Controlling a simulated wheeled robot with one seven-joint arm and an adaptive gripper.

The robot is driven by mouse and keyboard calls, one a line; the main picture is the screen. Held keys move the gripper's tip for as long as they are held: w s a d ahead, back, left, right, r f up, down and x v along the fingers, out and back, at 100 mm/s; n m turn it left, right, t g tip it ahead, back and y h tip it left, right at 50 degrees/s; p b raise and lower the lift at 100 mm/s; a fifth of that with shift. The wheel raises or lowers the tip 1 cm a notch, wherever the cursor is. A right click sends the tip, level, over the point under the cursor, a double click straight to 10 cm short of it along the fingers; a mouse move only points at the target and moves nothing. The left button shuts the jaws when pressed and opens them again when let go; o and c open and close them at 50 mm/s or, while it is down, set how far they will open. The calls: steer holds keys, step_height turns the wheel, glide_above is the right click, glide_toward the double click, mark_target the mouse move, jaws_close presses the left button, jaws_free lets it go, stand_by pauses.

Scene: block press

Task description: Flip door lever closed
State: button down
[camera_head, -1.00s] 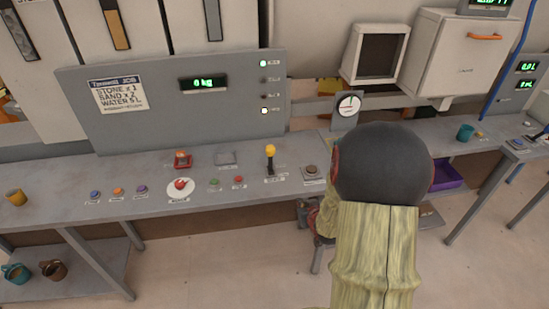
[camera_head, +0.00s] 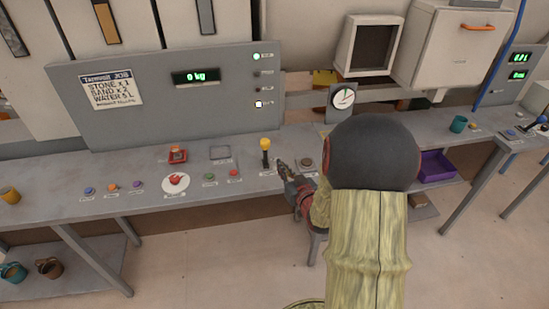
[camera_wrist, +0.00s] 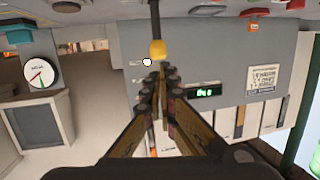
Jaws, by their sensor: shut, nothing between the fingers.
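A lever with a yellow knob (camera_head: 265,143) stands upright on the grey bench, right of the small buttons. Its label is too small to read. In the wrist view, which is upside down, the yellow knob (camera_wrist: 157,49) hangs on its dark rod just beyond my fingertips. My gripper (camera_head: 280,164) is shut and empty, close to the right of the lever in the head view. In the wrist view the gripper's fingers (camera_wrist: 159,72) meet in line with the knob. I cannot tell whether they touch it.
A red button on a white disc (camera_head: 176,180), a red-framed switch (camera_head: 177,154) and several coloured buttons lie left of the lever. A round button (camera_head: 306,164) and a dial gauge (camera_head: 343,97) are to its right. A grey panel (camera_head: 140,115) stands behind.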

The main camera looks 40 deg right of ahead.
mark_target(266, 141)
steer(key=b+x, duration=0.3)
steer(key=x, duration=1)
steer(key=shift+w+d+f, duration=0.1)
steer(key=shift+w, duration=0.1)
steer(key=shift+w+d+r+g+p, duration=0.25)
steer(key=shift+w+r+g+p, duration=0.2)
steer(key=shift+p, duration=0.8)
steer(key=w+p, duration=0.1)
steer(key=p, duration=0.1)
steer(key=w+d+g+y+p, duration=0.1)
steer(key=p, duration=0.1)
steer(key=shift+w+d+r+g, duration=0.1)
steer(key=shift+d+r+g, duration=0.05)
steer(key=shift+r+g, duration=0.1)
steer(key=w+d+p, duration=0.1)
steer(key=p, duration=0.2)
steer(key=shift+w+m+g, duration=0.2)
steer(key=shift+m+g, duration=0.1)
steer(key=shift+g, duration=0.1)
steer(key=shift+x, duration=0.75)
steer(key=shift+d, duration=0.15)
steer(key=shift+r, duration=0.15)
